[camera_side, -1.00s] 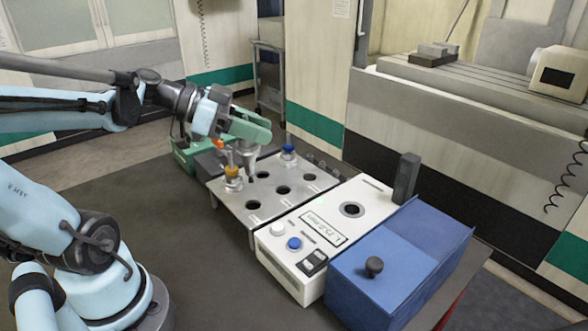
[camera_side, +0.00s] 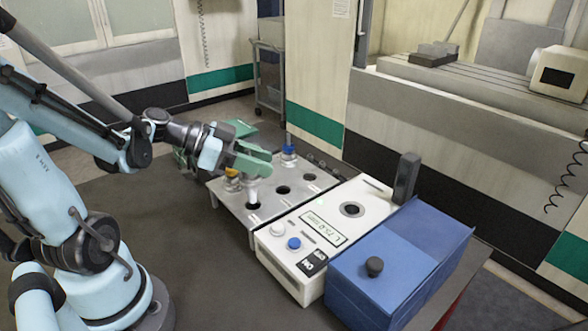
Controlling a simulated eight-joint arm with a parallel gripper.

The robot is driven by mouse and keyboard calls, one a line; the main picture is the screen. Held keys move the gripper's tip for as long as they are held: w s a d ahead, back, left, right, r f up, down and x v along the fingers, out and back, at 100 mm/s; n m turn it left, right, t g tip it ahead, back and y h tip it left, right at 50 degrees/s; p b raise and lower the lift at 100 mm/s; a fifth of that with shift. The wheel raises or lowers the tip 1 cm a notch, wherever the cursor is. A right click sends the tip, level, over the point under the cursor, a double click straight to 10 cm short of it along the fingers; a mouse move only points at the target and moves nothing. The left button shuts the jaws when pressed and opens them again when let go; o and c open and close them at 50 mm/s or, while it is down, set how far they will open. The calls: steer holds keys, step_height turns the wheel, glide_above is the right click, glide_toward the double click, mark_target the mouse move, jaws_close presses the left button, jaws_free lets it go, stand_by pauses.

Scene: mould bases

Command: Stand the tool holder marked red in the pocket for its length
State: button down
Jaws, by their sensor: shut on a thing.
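My gripper (camera_side: 262,166) is shut on a silver tool holder (camera_side: 252,188), which hangs upright below the jaws. No red mark shows on it; its upper part is hidden by the jaws. Its lower end is at or just above the front-left pocket (camera_side: 254,206) of the grey pocket plate (camera_side: 230,203); I cannot tell whether it has entered. Two other pockets to its right, the middle one (camera_side: 283,190) and the far one (camera_side: 309,177), are empty. A yellow-collared holder (camera_side: 232,174) stands at the plate's back left, and a blue-collared holder (camera_side: 289,151) at its back right.
A white length gauge (camera_side: 275,243) with a round opening and a display of about 75 mm stands right of the plate. A blue box (camera_side: 385,285) with a dark knob is beside it. A dark upright block (camera_side: 405,177) rises behind. The table's front left is clear.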

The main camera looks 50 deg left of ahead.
mark_target(259, 183)
steer(key=shift+f, duration=2.65)
steer(key=c, duration=0.7)
jaws_free()
steer(key=shift+o, duration=0.2)
steer(key=shift+v, duration=3.8)
